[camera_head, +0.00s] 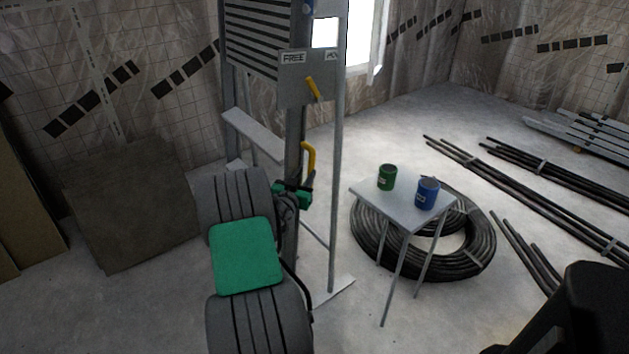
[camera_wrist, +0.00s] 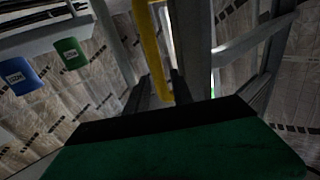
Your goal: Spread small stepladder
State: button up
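No stepladder can be clearly made out in either view. A grey upright frame (camera_head: 340,150) with a slatted panel stands in the middle of the head view. A yellow handle (camera_head: 309,158) is on its mast, and a shorter yellow lever (camera_head: 313,88) is above. My gripper (camera_head: 303,192) is at the mast, just below the yellow handle. In the wrist view the yellow handle (camera_wrist: 154,55) runs down to just beyond my gripper's green and black body.
Black pipes (camera_head: 520,195) lie further right. A brown board (camera_head: 130,205) leans at left.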

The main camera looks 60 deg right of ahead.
aim_at(314, 161)
jog(key=shift+s+d+f, duration=0.1)
jog(key=shift+s+d, duration=0.15)
jog(key=shift+d, duration=0.25)
jog(key=d, duration=0.4)
jog(key=w+d, duration=0.1)
jog(key=d, duration=0.2)
jog(key=shift+c, duration=0.4)
grip_shut()
dwell(0.4)
